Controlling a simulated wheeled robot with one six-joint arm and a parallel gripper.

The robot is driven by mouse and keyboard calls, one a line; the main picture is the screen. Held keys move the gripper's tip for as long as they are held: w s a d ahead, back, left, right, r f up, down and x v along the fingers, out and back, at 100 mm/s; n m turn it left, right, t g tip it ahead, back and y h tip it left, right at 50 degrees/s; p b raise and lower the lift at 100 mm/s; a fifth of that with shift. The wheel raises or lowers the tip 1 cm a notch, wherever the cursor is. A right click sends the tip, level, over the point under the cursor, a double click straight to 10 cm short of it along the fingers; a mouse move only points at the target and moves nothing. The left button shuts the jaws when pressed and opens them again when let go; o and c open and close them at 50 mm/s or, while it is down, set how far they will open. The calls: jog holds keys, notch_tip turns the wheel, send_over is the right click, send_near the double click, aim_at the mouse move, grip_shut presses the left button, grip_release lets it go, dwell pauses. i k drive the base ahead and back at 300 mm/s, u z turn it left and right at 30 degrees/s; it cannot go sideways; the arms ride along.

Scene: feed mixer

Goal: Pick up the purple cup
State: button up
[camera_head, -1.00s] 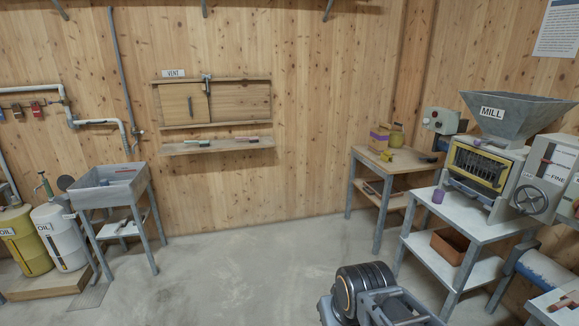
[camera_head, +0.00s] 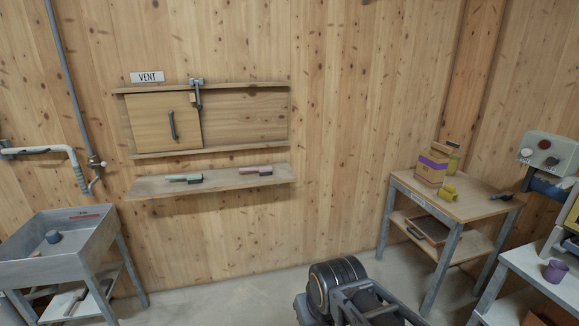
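The purple cup (camera_head: 556,270) stands at the right edge of the view, on the metal mill table (camera_head: 535,264). It is small and looks upright. Part of my arm shows at the bottom middle of the view, well to the left of the cup and apart from it. My gripper's fingers are not visible, so I cannot see whether it is open or shut.
A wooden table (camera_head: 470,207) stands left of the mill table, with a paper bag (camera_head: 432,167) and a yellow object (camera_head: 449,193) on it. A metal sink (camera_head: 40,265) stands at left. A wall shelf (camera_head: 215,182) holds two brushes. Some floor between is clear.

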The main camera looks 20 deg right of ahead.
aim_at(555, 270)
jog(key=z, duration=0.35)
jog(key=i, duration=1.35)
jog(key=z, duration=1.7)
jog(key=i, duration=1)
jog(key=z, duration=0.75)
